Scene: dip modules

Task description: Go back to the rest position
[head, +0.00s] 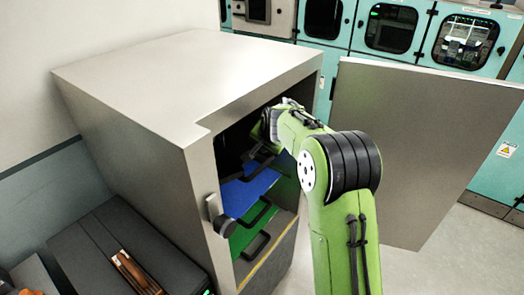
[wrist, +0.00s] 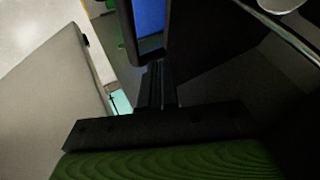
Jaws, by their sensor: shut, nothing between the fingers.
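My green arm reaches from the lower right into the open front of a grey cabinet (head: 190,85). My gripper (head: 252,167) is inside the upper part of the opening, dark and partly hidden by the arm and shadow. In the wrist view my gripper (wrist: 156,75) shows as dark fingers close together, shut and empty. A blue module (head: 245,192) with a black handle sits in the cabinet just below the gripper. Its blue face also shows in the wrist view (wrist: 149,17). A green module (head: 252,232) with a black handle sits lower down.
The cabinet door (head: 415,140) stands wide open to the right of my arm. A latch (head: 219,215) sticks out from the cabinet's left front edge. A dark case (head: 110,245) lies at the lower left. Teal machines (head: 395,30) line the back. Floor shows at the lower right.

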